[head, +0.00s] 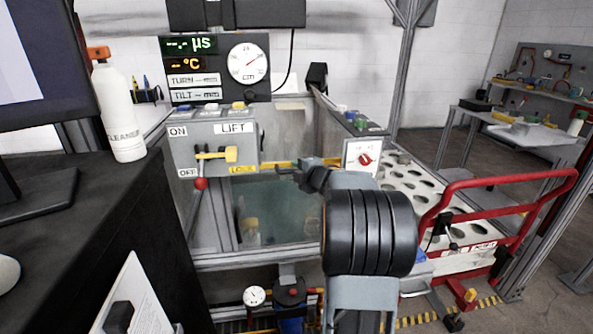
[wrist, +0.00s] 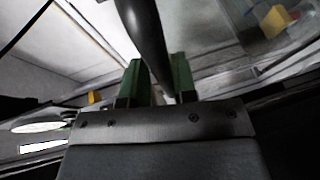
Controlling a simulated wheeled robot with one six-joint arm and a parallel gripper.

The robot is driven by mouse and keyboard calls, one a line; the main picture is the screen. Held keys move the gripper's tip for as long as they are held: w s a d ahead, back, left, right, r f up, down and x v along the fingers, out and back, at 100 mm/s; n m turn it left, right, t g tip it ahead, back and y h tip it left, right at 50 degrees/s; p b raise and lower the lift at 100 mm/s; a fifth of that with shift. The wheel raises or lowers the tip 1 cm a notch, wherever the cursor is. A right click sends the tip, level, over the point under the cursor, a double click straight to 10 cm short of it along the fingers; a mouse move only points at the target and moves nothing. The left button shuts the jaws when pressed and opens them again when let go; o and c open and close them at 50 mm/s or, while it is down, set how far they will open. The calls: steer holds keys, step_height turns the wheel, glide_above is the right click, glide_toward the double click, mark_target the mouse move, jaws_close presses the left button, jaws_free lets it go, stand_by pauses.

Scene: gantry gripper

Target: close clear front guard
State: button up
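The clear front guard (head: 285,210) appears to be the see-through panel across the front of the tank, in the head view. A yellow bar (head: 275,165) runs along its top, by a yellow lock label. My gripper (head: 308,178) is at this bar, right of the lift box, partly hidden by my own arm. In the wrist view its two green fingers (wrist: 160,82) stand apart on either side of a dark round bar (wrist: 143,35). I cannot tell whether they press on it. The bar's lower end is hidden by the fingers.
The lift box (head: 213,140) with a red-knobbed lever is left of my gripper. A box with a red dial (head: 362,157) is close on the right. A red rail (head: 500,183) and a holed white rack (head: 405,180) lie further right. A cleaner bottle (head: 119,110) stands left.

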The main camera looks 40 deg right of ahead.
steer(key=s+r+p, duration=0.1)
steer(key=s+r, duration=0.1)
steer(key=s, duration=1.1)
steer(key=shift+s+a+r, duration=0.2)
steer(key=shift+a+r, duration=0.1)
steer(key=shift+a, duration=0.1)
